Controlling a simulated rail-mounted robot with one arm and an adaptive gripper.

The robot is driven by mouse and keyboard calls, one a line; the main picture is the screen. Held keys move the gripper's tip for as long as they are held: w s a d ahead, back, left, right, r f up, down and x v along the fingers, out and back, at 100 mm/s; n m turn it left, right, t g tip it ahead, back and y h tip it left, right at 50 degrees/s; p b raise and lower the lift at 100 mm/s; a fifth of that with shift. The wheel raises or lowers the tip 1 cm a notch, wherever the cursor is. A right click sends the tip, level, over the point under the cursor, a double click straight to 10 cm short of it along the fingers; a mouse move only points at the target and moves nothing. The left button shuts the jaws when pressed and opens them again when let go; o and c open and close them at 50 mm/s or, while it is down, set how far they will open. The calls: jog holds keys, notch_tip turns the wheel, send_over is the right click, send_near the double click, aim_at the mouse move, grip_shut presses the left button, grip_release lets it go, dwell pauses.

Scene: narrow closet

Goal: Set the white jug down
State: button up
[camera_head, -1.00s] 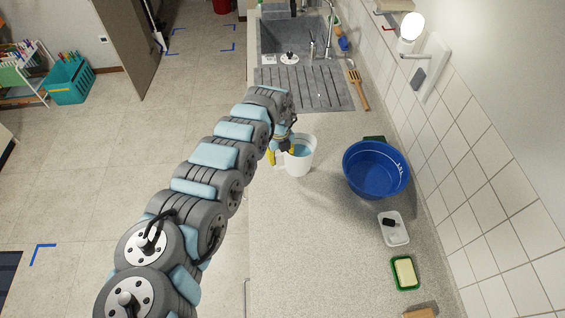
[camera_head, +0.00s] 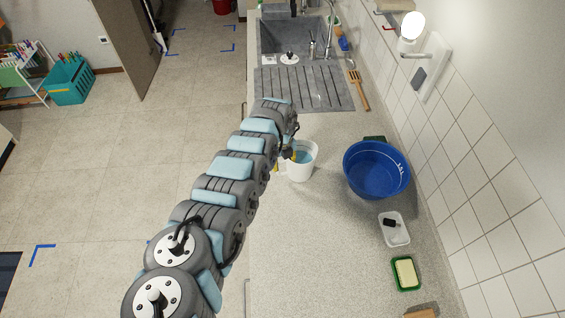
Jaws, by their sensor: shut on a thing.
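The white jug (camera_head: 303,171) is over the left part of the grey speckled counter, in front of the sink's drainboard. It looks upright, with something blue inside. My gripper (camera_head: 285,160), with yellow on its fingers, is at the jug's left side and shut on it. My wrist hides part of the grip and the jug's left edge. I cannot tell whether the jug's base touches the counter (camera_head: 310,240).
A blue basin (camera_head: 376,170) stands right of the jug, with a clear gap. A wooden spatula (camera_head: 358,90) lies beside the drainboard (camera_head: 305,88). The counter's front middle is clear.

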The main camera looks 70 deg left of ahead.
jog(key=o, duration=1.2)
jog(key=shift+s+r, duration=0.1)
jog(key=shift+r, duration=5.95)
